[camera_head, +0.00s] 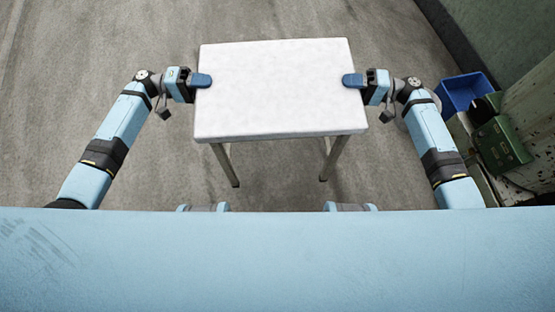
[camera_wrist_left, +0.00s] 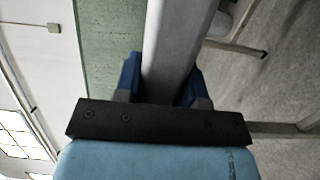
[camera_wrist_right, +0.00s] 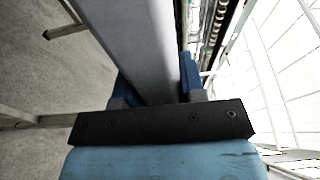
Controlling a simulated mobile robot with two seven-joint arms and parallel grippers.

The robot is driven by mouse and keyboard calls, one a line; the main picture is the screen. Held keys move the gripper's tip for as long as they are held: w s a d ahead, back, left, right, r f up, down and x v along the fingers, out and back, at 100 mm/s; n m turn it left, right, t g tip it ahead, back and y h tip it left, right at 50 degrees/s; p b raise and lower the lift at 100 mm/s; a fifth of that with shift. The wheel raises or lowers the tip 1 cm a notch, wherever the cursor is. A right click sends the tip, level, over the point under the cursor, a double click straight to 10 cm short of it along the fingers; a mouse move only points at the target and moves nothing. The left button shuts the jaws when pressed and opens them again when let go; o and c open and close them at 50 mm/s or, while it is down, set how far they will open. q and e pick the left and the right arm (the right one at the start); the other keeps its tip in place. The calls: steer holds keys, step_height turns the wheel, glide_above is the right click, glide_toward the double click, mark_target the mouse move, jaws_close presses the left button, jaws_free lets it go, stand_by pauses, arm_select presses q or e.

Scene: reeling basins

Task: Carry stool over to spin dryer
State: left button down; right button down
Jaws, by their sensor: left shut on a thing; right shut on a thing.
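The stool (camera_head: 275,90) has a white rectangular top and metal legs, and it stands level in front of me in the head view. My left gripper (camera_head: 201,80) is shut on the left edge of the top. My right gripper (camera_head: 353,80) is shut on the right edge. In the left wrist view the stool's edge (camera_wrist_left: 172,50) runs between the blue fingers (camera_wrist_left: 160,82). In the right wrist view the edge (camera_wrist_right: 140,50) sits between the fingers (camera_wrist_right: 155,88) in the same way. I cannot make out a spin dryer for certain.
A blue bin (camera_head: 465,93) stands at the right, near a green machine (camera_head: 503,145) on a worn whitish surface. A dark green wall band (camera_head: 500,40) is at the upper right. The concrete floor (camera_head: 100,50) is clear at the left and beyond the stool.

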arm_select(q)
steer(key=shift+w+a, duration=0.15)
arm_select(e)
steer(key=shift+w+d, duration=0.1)
steer(key=shift+d, duration=0.05)
